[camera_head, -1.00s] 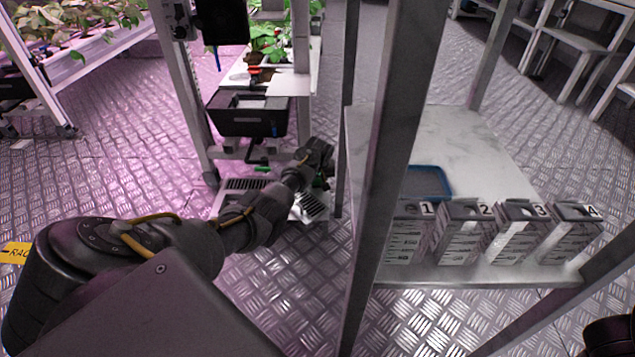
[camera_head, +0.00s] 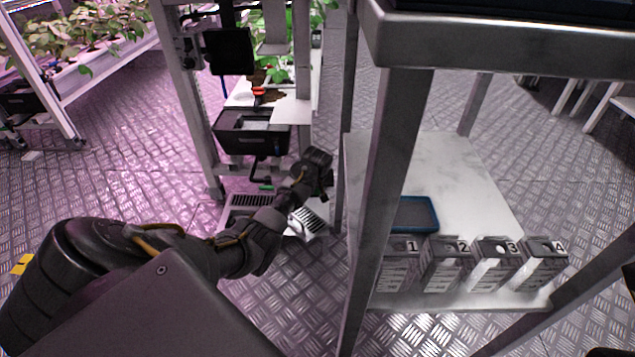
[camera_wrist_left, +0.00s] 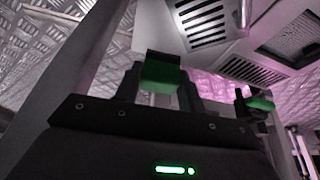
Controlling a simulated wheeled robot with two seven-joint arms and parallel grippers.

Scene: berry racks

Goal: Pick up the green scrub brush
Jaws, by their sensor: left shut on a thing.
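My left gripper (camera_head: 326,183) reaches in from the left, low beside the metal rack post. In the left wrist view, it (camera_wrist_left: 161,78) is shut on the green scrub brush (camera_wrist_left: 162,76), which shows as a green block with a dark top between the fingers. The arm and fingers hide most of the brush in the head view. A second green piece (camera_wrist_left: 260,103) on a dark part shows further right in the left wrist view; a small green thing also lies behind my forearm in the head view (camera_head: 266,187). My right gripper is not seen.
A marble-topped rack shelf (camera_head: 450,170) stands right of the gripper, with a blue-rimmed tray (camera_head: 437,213) and several numbered boxes (camera_head: 445,268). Its post (camera_head: 392,150) is close to my arm. A black bin (camera_head: 250,135) and white slotted units (camera_head: 245,205) are beyond.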

